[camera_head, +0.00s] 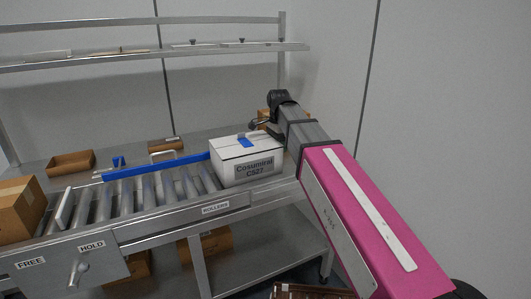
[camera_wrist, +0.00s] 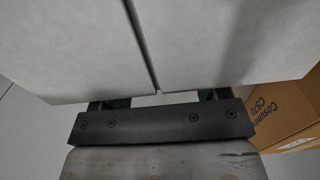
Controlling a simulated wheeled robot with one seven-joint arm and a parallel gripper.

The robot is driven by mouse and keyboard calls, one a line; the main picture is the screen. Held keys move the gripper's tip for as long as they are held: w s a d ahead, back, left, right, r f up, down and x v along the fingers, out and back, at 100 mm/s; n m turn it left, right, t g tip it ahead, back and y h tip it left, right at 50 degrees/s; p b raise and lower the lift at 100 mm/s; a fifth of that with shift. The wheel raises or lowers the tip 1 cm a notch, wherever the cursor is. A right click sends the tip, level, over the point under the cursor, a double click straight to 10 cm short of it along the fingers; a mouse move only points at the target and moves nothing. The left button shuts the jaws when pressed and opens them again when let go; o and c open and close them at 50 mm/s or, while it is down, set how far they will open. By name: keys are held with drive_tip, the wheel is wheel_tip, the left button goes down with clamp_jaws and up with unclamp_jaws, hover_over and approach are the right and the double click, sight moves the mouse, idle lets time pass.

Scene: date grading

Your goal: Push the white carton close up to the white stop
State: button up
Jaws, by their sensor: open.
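The white carton (camera_head: 248,168), with blue tape on top and a printed front, sits upright at the right end of the roller conveyor in the head view. The white stop (camera_head: 64,209) is a thin upright plate across the rollers at the left, with a wide stretch of bare rollers between it and the carton. My gripper (camera_head: 262,124) is open at the carton's upper right back; whether it touches is unclear. In the wrist view pale panels with a dark seam, probably the white carton (camera_wrist: 75,50), fill the space before my gripper (camera_wrist: 160,101), whose fingers are mostly hidden.
A brown box (camera_head: 18,208) stands left of the stop. A blue rail (camera_head: 160,166) runs behind the rollers (camera_head: 140,192). Brown trays lie behind it. A lever (camera_head: 78,272) sits below the HOLD label. A brown printed box (camera_wrist: 283,108) is at right in the wrist view.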

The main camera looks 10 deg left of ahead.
sight(225, 145)
drive_tip(key=shift+s+a, duration=0.15)
drive_tip(key=shift+a, duration=0.15)
drive_tip(key=shift+s+a, duration=0.4)
drive_tip(key=shift+a, duration=0.3)
drive_tip(key=shift+s+a, duration=0.4)
drive_tip(key=shift+a, duration=0.35)
drive_tip(key=shift+s+a, duration=0.4)
drive_tip(key=shift+a, duration=0.3)
drive_tip(key=shift+s+a, duration=0.4)
drive_tip(key=shift+a, duration=0.35)
drive_tip(key=shift+s+a, duration=0.45)
drive_tip(key=shift+a, duration=0.25)
drive_tip(key=shift+s+a, duration=0.4)
drive_tip(key=shift+a, duration=0.35)
drive_tip(key=shift+a, duration=0.1)
drive_tip(key=shift+s+a, duration=0.9)
drive_tip(key=shift+a, duration=0.5)
drive_tip(key=shift+s+a, duration=0.85)
drive_tip(key=shift+a, duration=0.5)
drive_tip(key=shift+s+a, duration=0.9)
drive_tip(key=shift+a, duration=0.5)
